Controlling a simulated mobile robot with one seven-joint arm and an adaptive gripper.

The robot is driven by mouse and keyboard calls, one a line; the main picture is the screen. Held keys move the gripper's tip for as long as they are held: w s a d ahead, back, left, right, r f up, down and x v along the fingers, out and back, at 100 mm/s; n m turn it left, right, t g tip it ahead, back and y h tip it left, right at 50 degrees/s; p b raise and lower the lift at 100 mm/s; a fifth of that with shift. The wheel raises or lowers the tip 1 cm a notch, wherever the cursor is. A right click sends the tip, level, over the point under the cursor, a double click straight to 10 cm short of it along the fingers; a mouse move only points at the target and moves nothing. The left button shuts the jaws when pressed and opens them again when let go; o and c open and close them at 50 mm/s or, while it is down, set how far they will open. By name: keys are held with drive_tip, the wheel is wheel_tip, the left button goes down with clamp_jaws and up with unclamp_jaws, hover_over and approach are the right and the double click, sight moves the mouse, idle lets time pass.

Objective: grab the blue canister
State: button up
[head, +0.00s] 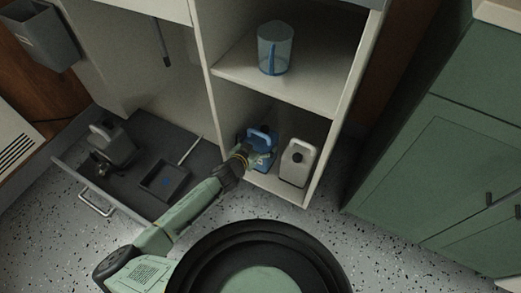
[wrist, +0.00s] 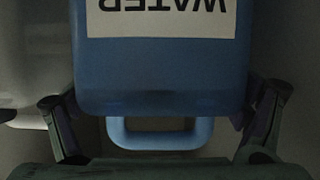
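The blue canister (head: 265,160) stands on the lower shelf of the open cabinet, partly hidden behind my gripper (head: 249,155) in the head view. In the wrist view the canister (wrist: 160,75) fills the middle, upside down in the picture, with a white WATER label and its blue handle (wrist: 160,141) nearest the palm. My gripper (wrist: 161,108) is open, with one finger on each side of the canister's top end. I cannot tell whether either finger touches it.
A white canister (head: 297,164) stands close to the right of the blue one; its edge shows at left in the wrist view (wrist: 22,75). A clear jug (head: 275,50) with a blue handle is on the shelf above. An open drawer (head: 120,187) holding items is at left.

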drive_tip(key=c, duration=1.3)
drive_tip(key=shift+r, duration=0.2)
drive_tip(key=shift+r, duration=0.1)
